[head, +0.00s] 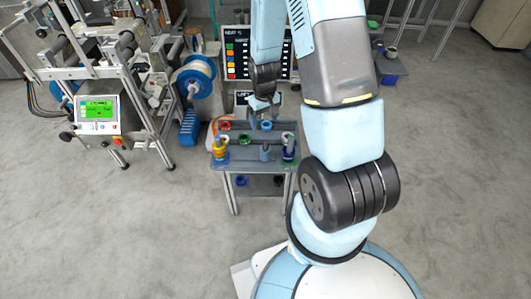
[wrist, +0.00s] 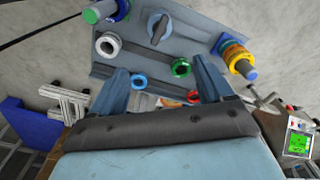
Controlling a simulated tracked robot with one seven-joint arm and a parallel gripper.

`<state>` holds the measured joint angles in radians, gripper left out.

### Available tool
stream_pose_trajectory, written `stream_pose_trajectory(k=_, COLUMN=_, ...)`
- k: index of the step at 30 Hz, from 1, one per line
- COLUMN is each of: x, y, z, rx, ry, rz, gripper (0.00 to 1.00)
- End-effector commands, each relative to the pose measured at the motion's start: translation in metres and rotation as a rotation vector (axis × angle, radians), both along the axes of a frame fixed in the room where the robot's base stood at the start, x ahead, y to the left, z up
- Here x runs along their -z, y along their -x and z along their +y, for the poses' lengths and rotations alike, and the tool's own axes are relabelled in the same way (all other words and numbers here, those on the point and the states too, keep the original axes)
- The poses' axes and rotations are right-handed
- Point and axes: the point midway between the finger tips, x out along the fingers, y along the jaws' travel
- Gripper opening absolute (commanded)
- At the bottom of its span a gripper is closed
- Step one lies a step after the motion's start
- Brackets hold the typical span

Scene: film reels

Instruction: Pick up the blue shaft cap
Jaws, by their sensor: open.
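A small blue ring-shaped cap (wrist: 138,81) lies on the grey table top, beside the left finger in the wrist view. In the head view a blue cap (head: 267,125) shows near the table's far edge, just below my gripper (head: 263,106). My gripper (wrist: 161,68) is open, its two fingers pointing at the table with nothing held between them. The blue cap appears within the span of the fingers, nearer the left one. I cannot tell the height of the fingertips above the table.
A green cap (wrist: 181,67), a red cap (wrist: 193,96) and a white cap (wrist: 108,44) lie nearby. A post with yellow rings (head: 221,150) and a post with blue and green rings (head: 288,150) stand on the grey table (head: 250,165). A machine (head: 100,100) stands left.

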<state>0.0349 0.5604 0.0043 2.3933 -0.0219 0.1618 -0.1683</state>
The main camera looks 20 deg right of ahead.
Motion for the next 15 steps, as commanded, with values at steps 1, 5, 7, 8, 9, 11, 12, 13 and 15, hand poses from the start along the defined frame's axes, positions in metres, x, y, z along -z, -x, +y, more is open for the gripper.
stream_pose_trajectory(k=1, x=0.011, y=0.002, z=0.0, rx=-0.002, ry=-0.001, rz=0.011, gripper=0.79)
stream_pose_trajectory(k=5, x=0.027, y=0.005, z=0.0, rx=-0.007, ry=-0.001, rz=0.024, gripper=0.79)
stream_pose_trajectory(k=7, x=0.031, y=0.006, z=0.0, rx=-0.008, ry=-0.002, rz=0.026, gripper=0.79)
stream_pose_trajectory(k=8, x=0.033, y=0.006, z=0.0, rx=-0.009, ry=-0.002, rz=0.027, gripper=0.79)
stream_pose_trajectory(k=9, x=0.035, y=0.006, z=0.0, rx=-0.009, ry=-0.002, rz=0.028, gripper=0.79)
stream_pose_trajectory(k=11, x=0.041, y=0.007, z=0.0, rx=-0.009, ry=-0.002, rz=0.029, gripper=0.79)
stream_pose_trajectory(k=12, x=0.045, y=0.007, z=0.0, rx=-0.009, ry=-0.002, rz=0.03, gripper=0.79)
stream_pose_trajectory(k=13, x=0.048, y=0.007, z=0.0, rx=-0.009, ry=-0.002, rz=0.029, gripper=0.79)
stream_pose_trajectory(k=15, x=0.058, y=0.007, z=0.0, rx=-0.009, ry=-0.002, rz=0.031, gripper=0.79)
